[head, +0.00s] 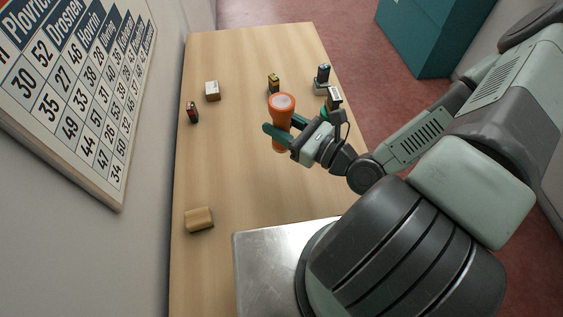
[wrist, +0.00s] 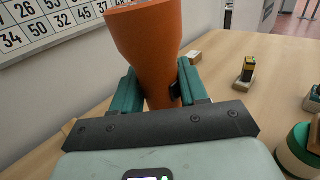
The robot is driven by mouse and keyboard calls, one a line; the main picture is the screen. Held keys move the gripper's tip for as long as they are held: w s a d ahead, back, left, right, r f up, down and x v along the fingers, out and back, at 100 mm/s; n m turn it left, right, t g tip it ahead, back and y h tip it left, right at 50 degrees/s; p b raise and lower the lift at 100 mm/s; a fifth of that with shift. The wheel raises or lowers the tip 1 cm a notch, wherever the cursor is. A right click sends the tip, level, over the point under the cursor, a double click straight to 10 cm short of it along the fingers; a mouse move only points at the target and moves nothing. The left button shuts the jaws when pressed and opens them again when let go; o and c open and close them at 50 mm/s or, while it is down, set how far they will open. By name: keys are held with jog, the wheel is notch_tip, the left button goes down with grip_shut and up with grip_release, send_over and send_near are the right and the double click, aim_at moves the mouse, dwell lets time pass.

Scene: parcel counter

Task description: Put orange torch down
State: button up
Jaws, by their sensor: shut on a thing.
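The orange torch (head: 279,129) is upright between the jaws of my gripper (head: 277,137), with its wide lens end up. My gripper is shut on the torch's narrower body, over the middle of the wooden counter (head: 225,165). In the wrist view the torch (wrist: 150,45) stands between the two green fingers (wrist: 160,92), and its top is cut off by the frame edge. The torch's lower end is hidden behind the gripper there, so I cannot tell whether it touches the counter.
A white box (head: 212,91) and a small dark red item (head: 193,112) are at the left. A yellow-black item (head: 273,83) stands behind the torch. A dark item on a block (head: 322,78) is at the right edge. A tan block (head: 199,220) lies front left. The counter's left middle is clear.

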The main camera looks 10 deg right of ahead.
notch_tip(320, 180, down, 10)
jog(key=shift+s+r, duration=0.15)
jog(key=shift+r, duration=0.1)
dwell(0.3)
jog(key=o, duration=1.2)
jog(key=shift+f, duration=0.15)
jog(key=shift+o, duration=0.2)
jog(key=v, duration=1.2)
jog(key=shift+r, duration=0.2)
